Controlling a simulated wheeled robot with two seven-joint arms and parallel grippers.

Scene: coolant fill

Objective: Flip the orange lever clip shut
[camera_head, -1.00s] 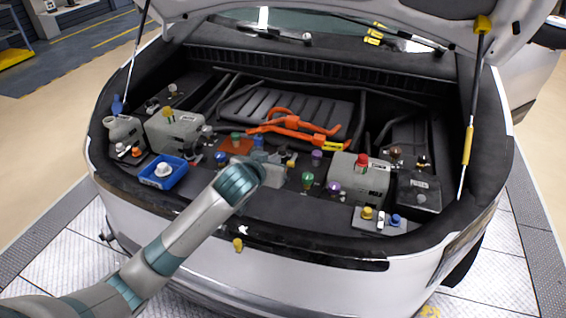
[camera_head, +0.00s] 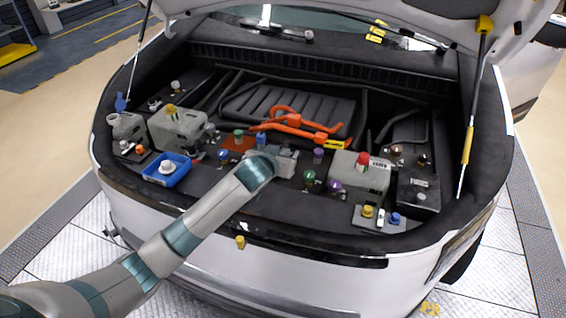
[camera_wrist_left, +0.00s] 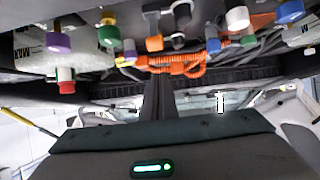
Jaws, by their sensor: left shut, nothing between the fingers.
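Orange cables with a loop and a blocky orange connector (camera_head: 293,121) lie at the middle of the engine bay in the head view. The orange cable (camera_wrist_left: 180,63) also shows in the wrist view, with ribbed sleeving. I cannot tell which orange piece is the lever clip. My left gripper (camera_head: 287,163) is over the front part of the bay, in front of the orange cables, and appears apart from them. It is shut and empty; its fingers are small and hard to make out in the head view. My right gripper is not in view.
A blue tray (camera_head: 184,170) holding a white cap stands at the left. Grey tanks (camera_head: 178,131) (camera_head: 345,172) stand either side, with several coloured caps between them. A red-orange pad (camera_head: 237,143) lies left of the gripper. The raised hood and its struts (camera_head: 468,140) frame the bay.

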